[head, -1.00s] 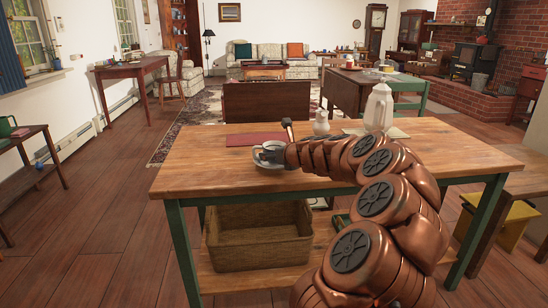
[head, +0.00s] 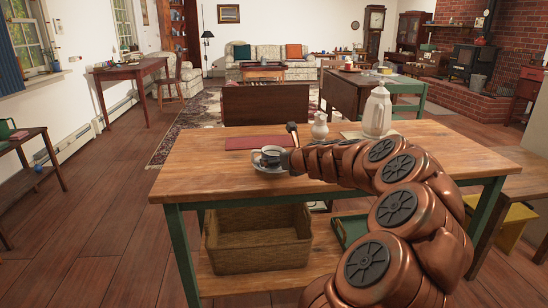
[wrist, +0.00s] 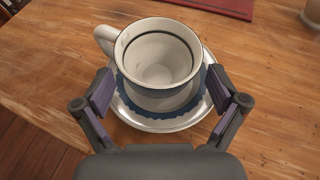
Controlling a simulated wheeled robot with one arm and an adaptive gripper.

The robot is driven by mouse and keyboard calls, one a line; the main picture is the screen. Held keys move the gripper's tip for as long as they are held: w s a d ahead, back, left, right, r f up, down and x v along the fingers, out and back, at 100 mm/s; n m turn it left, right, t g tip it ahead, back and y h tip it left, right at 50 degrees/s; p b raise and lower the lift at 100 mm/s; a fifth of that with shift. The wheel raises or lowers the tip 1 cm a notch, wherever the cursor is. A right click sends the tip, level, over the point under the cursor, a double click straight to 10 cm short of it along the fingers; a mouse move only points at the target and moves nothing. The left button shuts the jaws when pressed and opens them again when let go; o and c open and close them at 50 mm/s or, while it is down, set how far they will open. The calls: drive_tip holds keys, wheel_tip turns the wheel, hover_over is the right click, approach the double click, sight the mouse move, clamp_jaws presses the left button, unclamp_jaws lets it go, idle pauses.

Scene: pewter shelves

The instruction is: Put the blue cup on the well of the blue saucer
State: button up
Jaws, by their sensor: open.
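The blue cup (wrist: 158,60) is pale inside with a dark band below its rim, and its handle points left in the wrist view. It stands upright on the blue saucer (wrist: 180,124), whose blue ring shows around the cup's near side. The cup's foot is hidden, so exact centring cannot be told. In the head view the cup (head: 270,153) and saucer (head: 257,164) are on the near table. My gripper (wrist: 161,88) is open, its fingers apart on the near left and near right of the cup, with visible gaps to it.
The wooden table (head: 215,180) has clear room at left and front. A dark red mat (head: 255,142) lies behind the cup. A small pale pot (head: 320,127) and a tall pale pitcher (head: 377,112) stand to the right behind my arm.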

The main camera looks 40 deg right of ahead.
drive_tip(key=p+v, duration=0.1)
drive_tip(key=v, duration=0.7)
drive_tip(key=shift+s+a+r+p, duration=0.1)
drive_tip(key=shift+s+r+p, duration=0.1)
drive_tip(key=shift+p, duration=0.2)
drive_tip(key=w+a+f+n+g+y, duration=0.1)
drive_tip(key=a+n+g+y, duration=0.15)
drive_tip(key=a+n, duration=0.6)
drive_tip(key=a+f+n+g+y, duration=0.1)
drive_tip(key=a+f+n+y, duration=0.2)
drive_tip(key=a, duration=1)
drive_tip(key=w+a+n+g+y, duration=0.1)
drive_tip(key=a+n+y, duration=0.2)
drive_tip(key=a+n, duration=0.6)
drive_tip(key=s+a+f+n+g+h, duration=0.1)
drive_tip(key=s+a+f+n+g, duration=0.35)
drive_tip(key=s+a, duration=0.35)
drive_tip(key=s+a+f+n+g, duration=0.35)
drive_tip(key=s+a+n, duration=0.3)
drive_tip(key=s, duration=0.35)
drive_tip(key=s+d+f+n+g+h, duration=0.1)
drive_tip(key=s+n+g+h, duration=0.1)
drive_tip(key=s+n, duration=0.2)
drive_tip(key=s+d+n+g+h, duration=0.2)
drive_tip(key=s+n, duration=0.1)
drive_tip(key=s, duration=0.7)
drive_tip(key=shift+d+f+n, duration=0.25)
drive_tip(key=shift+f+n, duration=0.1)
drive_tip(key=shift+s+g, duration=0.1)
drive_tip(key=shift+g, duration=0.15)
